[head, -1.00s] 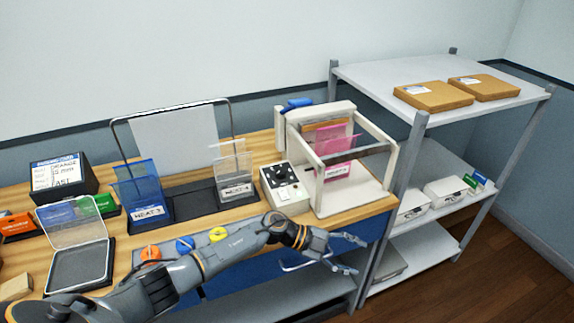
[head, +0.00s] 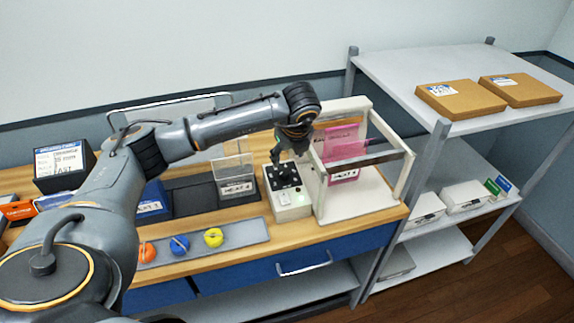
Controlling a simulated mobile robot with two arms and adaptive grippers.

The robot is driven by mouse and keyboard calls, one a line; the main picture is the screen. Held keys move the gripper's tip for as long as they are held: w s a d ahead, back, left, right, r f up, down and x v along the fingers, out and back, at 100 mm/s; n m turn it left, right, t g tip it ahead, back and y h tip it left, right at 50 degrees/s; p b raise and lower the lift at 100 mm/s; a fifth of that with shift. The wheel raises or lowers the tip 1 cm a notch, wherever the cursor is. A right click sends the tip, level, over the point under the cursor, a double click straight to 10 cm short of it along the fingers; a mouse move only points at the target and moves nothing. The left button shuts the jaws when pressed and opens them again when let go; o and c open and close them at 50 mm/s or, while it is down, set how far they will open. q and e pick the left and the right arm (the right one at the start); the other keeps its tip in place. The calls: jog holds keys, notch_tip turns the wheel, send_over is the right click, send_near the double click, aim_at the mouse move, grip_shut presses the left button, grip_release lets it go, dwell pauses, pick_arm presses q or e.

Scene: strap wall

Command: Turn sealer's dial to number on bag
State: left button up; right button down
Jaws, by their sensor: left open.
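The sealer (head: 398,191) is a white frame at the right end of the bench. Its control box (head: 293,208) stands at the frame's left side, with a dark dial (head: 285,173) on its black top panel and a small green light. A pink bag (head: 345,141) hangs in the sealer. Its white label (head: 343,176) reads HEAT and a number too small to be sure of. My left gripper (head: 284,162) points down, open, right over the dial. Its fingers partly hide the dial, and I cannot tell whether they touch it. My right gripper is out of view.
A clear holder with a HEAT label (head: 238,187) stands just left of the control box. A grey tray (head: 256,229) with orange, blue and yellow round pieces lies in front. A metal shelf with brown boxes (head: 461,99) stands to the right.

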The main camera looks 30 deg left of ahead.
pick_arm(q)
jog(key=p, duration=0.2)
send_over(284, 172)
jog(key=s+d, duration=0.2)
jog(key=f, duration=0.4)
jog(key=shift+a+f, duration=0.2)
jog(key=shift+f, duration=0.2)
jog(key=x, duration=0.3)
jog(key=p+x, duration=0.1)
jog(key=shift+w+f, duration=0.25)
jog(key=shift+w, duration=0.1)
jog(key=shift+s+f, duration=0.1)
jog(key=shift+f, duration=0.05)
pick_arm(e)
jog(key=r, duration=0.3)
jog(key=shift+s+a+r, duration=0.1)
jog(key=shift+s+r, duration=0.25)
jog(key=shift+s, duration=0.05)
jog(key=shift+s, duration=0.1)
